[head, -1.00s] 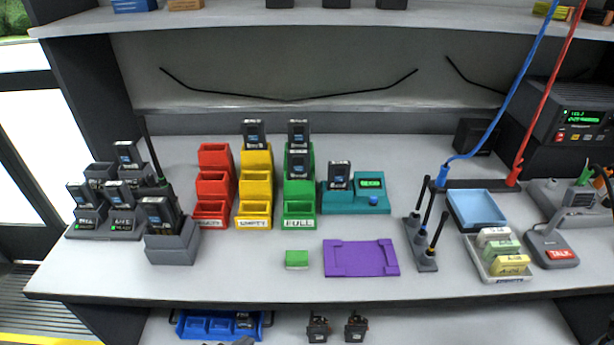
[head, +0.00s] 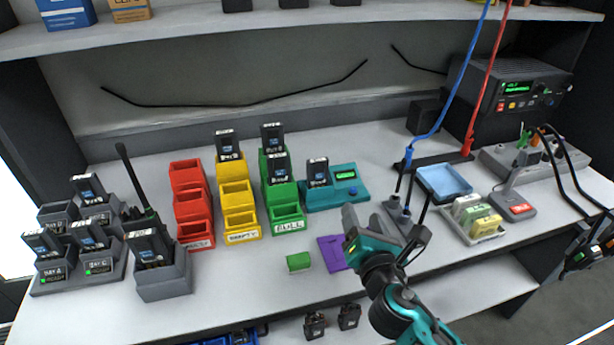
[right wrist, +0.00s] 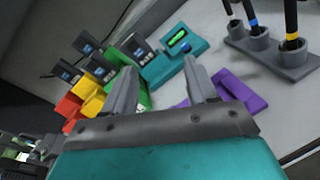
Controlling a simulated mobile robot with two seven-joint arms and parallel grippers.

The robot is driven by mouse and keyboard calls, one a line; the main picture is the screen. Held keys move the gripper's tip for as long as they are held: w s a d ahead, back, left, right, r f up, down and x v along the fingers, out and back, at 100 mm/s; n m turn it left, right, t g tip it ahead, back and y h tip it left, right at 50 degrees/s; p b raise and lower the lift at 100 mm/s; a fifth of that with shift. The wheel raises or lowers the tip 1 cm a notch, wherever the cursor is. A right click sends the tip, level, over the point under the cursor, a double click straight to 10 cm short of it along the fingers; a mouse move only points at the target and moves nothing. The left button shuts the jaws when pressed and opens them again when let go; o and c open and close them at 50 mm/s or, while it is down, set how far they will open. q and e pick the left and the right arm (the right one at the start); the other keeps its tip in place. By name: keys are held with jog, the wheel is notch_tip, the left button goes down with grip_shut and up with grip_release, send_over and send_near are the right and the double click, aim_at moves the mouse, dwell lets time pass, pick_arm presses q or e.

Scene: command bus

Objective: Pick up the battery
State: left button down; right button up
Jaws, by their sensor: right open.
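Several black batteries with blue labels are in view. One battery (head: 318,171) stands upright in the teal tester (head: 346,191); it also shows in the right wrist view (right wrist: 139,49). Two more stand in the green bins (head: 287,217) and one in the back yellow bin (head: 240,214). Others stand in the grey charger (head: 75,278) and in a single grey holder (head: 165,282) at the left. Which battery is meant, I cannot tell. My right gripper (head: 352,222) is open and empty above the table front, before the tester; its fingers (right wrist: 160,72) show in the right wrist view. My left gripper is not in view.
Close to my right gripper are a purple tray (head: 329,253), a green block (head: 299,262) and a stand with upright black antennas (head: 396,213). Red bins (head: 194,234) stand left of the yellow ones. Blue and red cables hang at the right. A shelf runs above.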

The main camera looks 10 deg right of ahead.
jog(key=w+a+n+t+y, duration=0.1)
jog(key=w+a+n+y, duration=0.2)
jog(key=n, duration=0.5)
send_near(320, 169)
jog(key=w, duration=0.5)
jog(key=w+b, duration=0.1)
jog(key=w, duration=0.1)
jog(key=shift+w+a+f, duration=0.1)
jog(key=shift+w+a, duration=0.05)
jog(key=shift+w, duration=0.25)
grip_shut()
